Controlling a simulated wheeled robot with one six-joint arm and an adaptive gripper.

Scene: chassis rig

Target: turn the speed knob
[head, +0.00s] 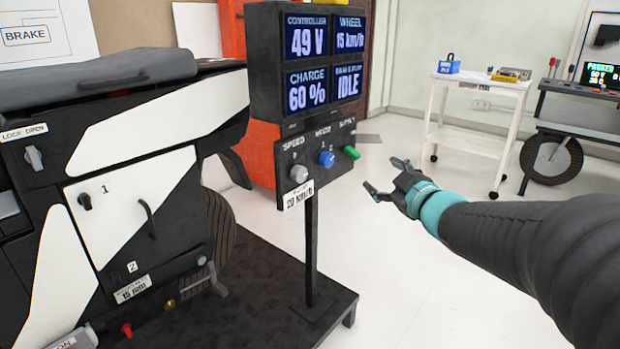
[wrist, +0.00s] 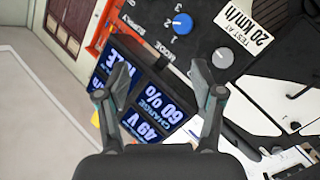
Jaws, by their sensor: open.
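The speed knob (head: 299,174) is the grey round knob at the left of the black control panel (head: 286,196). It also shows in the wrist view (wrist: 223,58), upper right. A blue mode knob (head: 327,159) and a green supply knob (head: 352,153) sit to its right. A tag (head: 298,196) below the speed knob reads 20 km/h. The display (head: 308,61) above reads wheel 15 km/h. My gripper (head: 382,176) is open and empty, right of the panel and apart from it. In the wrist view, its fingers (wrist: 161,82) are spread, with the speed knob beyond the right finger.
The panel stands on a post (head: 311,245) rising from a dark platform (head: 262,310). A black and white vehicle body (head: 150,130) fills the left. A white cart (head: 470,115) and a dark bench (head: 575,115) stand behind at the right. Floor right of the post is clear.

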